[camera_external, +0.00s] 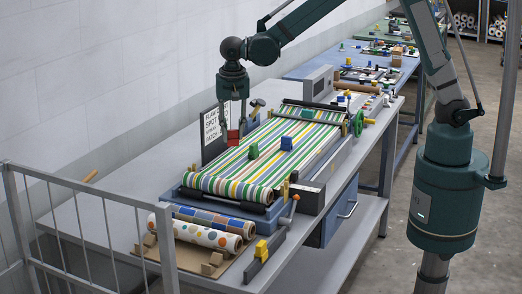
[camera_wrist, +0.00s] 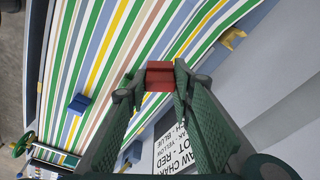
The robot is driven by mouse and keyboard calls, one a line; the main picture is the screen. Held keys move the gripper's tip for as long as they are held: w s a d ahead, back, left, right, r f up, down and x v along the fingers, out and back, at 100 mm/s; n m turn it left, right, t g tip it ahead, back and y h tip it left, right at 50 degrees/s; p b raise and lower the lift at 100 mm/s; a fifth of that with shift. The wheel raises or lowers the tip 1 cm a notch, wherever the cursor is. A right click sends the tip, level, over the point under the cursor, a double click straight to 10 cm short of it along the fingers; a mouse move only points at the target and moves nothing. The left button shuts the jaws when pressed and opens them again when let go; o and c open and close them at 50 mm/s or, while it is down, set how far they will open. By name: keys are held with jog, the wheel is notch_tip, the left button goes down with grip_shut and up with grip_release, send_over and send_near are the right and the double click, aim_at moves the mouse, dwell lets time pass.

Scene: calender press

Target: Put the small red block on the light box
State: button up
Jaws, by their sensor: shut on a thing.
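The small red block (camera_external: 233,138) is between the fingertips of my gripper (camera_external: 235,128), which is shut on it near the left edge of the striped cloth. In the wrist view, the red block (camera_wrist: 159,76) sits between the two fingertips (camera_wrist: 158,85), with striped cloth behind it. I cannot tell whether the block touches the surface below. The striped cloth (camera_external: 228,166) covers the bed of the press. No part is clearly marked as the light box; I cannot tell whether it is under the cloth.
A flaw chart sign (camera_external: 213,142) stands close left of my gripper. A green block (camera_external: 254,151) and a blue block (camera_external: 287,143) are on the cloth. A green handwheel (camera_external: 358,123) is at the right. Patterned rolls (camera_external: 205,234) lie in front of the press.

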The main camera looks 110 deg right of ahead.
jog(key=s+d+r+m, duration=0.1)
jog(key=s+d+m, duration=0.5)
jog(key=s+d, duration=1.4)
jog(key=shift+s+r+g, duration=0.3)
jog(key=shift+s+r, duration=0.05)
jog(key=shift+s, duration=0.15)
send_near(269, 140)
jog(key=shift+s+d, duration=0.15)
jog(key=shift+s, duration=0.05)
jog(key=shift+f, duration=0.1)
jog(key=shift+f, duration=2.05)
jog(key=shift+f, duration=0.2)
